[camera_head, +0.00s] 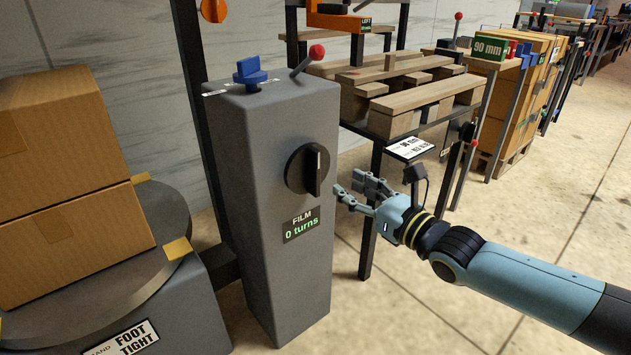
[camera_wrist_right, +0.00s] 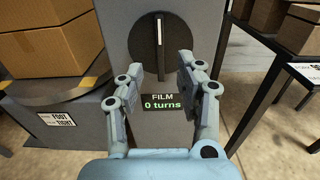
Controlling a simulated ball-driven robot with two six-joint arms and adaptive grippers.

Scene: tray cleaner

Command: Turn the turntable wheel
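A black round knob (camera_head: 307,169) with a raised grip bar sits on the front of a grey pedestal (camera_head: 285,255). A label below it reads "FILM 0 turns" (camera_head: 300,225). The turntable (camera_head: 150,235) is a grey disc at the left, with stacked cardboard boxes on it. My right gripper (camera_head: 352,194) is open and empty, just right of the knob and apart from it. In the right wrist view its fingers (camera_wrist_right: 160,78) are spread, and the knob (camera_wrist_right: 158,40) shows beyond them with its bar upright. My left gripper is not in view.
A blue knob (camera_head: 250,73) and a red-tipped lever (camera_head: 308,60) stand on the pedestal top. A wooden pallet (camera_head: 425,92) lies on a dark-legged stand at the right. A sign on the turntable base reads "FOOT TIGHT" (camera_head: 130,340). Open floor lies at the lower right.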

